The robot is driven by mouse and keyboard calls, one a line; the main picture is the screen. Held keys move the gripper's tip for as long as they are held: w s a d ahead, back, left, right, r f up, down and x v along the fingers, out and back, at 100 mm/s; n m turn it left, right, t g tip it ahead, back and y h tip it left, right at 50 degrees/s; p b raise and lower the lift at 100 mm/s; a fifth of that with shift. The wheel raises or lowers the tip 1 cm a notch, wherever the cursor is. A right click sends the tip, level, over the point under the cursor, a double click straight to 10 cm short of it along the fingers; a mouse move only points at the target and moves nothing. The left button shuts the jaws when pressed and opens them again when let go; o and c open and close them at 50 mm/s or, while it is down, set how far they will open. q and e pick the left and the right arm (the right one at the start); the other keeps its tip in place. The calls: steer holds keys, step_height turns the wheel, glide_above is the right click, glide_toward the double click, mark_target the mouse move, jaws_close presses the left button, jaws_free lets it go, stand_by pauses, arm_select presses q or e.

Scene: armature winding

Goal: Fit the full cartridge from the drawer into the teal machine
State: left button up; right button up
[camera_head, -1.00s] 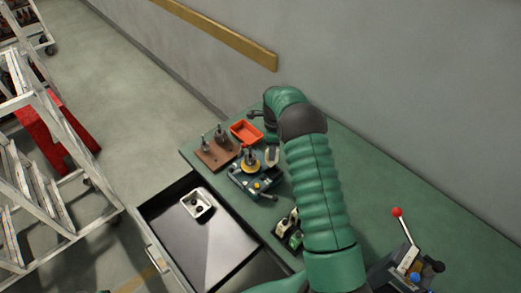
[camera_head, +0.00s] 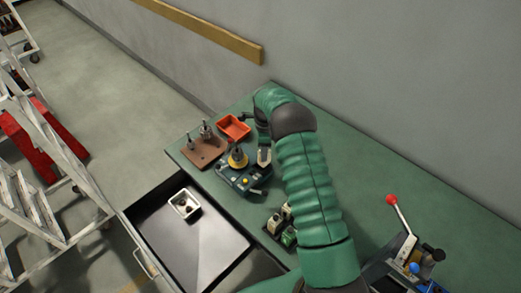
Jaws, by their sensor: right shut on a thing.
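The teal machine (camera_head: 240,180) sits on the green bench, with a yellow round part (camera_head: 238,157) around a dark upright spindle on top. A pale U-shaped fork (camera_head: 264,156) stands at its right side. My right gripper (camera_head: 263,143) is close behind that fork, mostly hidden by my own wrist. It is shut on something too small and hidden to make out. The drawer (camera_head: 155,225) is open at the bench's front and holds a small white tray (camera_head: 173,204) with dark round shapes in it; I cannot tell what they are. My left gripper is out of view.
A brown board (camera_head: 207,155) with upright metal spindles and an orange-red bin (camera_head: 234,127) stand behind the machine. A small green and cream device (camera_head: 285,228) is beside my right arm. A red-knobbed lever (camera_head: 400,215) rises at right.

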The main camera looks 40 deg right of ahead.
steer(key=shift+d+f, duration=0.15)
steer(key=shift+d, duration=0.5)
steer(key=shift+a, duration=0.3)
steer(key=shift+a+r, duration=0.35)
steer(key=shift+a, duration=0.2)
steer(key=shift+w+d+f, duration=0.1)
steer(key=shift+d+f, duration=0.1)
steer(key=shift+f, duration=0.05)
steer(key=shift+a+r, duration=0.15)
steer(key=shift+a, duration=0.6)
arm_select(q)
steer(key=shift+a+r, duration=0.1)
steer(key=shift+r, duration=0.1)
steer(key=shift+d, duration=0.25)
arm_select(e)
steer(key=shift+d, duration=0.25)
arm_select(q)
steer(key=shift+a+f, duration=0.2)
arm_select(e)
steer(key=shift+a+f, duration=0.15)
steer(key=shift+f, duration=0.15)
